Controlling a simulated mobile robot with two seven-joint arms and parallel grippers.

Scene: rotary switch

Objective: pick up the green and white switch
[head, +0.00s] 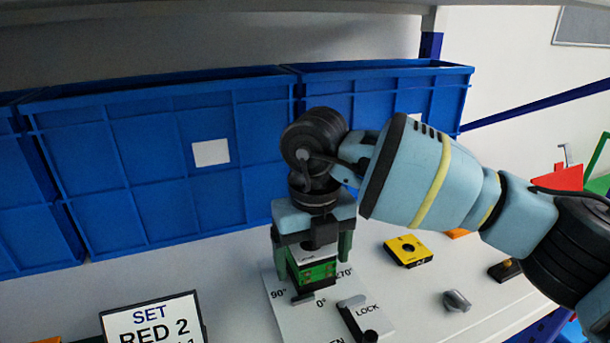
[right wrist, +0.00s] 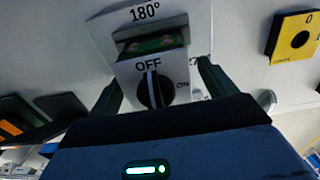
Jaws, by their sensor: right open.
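The green and white switch (head: 318,273) stands on a white board marked with angles in the head view. In the right wrist view its white face (right wrist: 150,68) shows OFF and ON beside a black knob (right wrist: 156,91); a strip of green shows behind the face. My right gripper (head: 312,265) points down over the switch, open, with one green finger on each side of it. In the right wrist view the fingers of the gripper (right wrist: 158,84) flank the switch; I cannot tell whether they touch it. My left gripper is not in view.
The white dial board (head: 285,318) carries a grey and black lever by LOCK. A sign (head: 152,322) reads SET RED 2. A yellow block (head: 408,251) and a grey knob (head: 457,300) lie to the right. Blue bins (head: 150,150) stand close behind.

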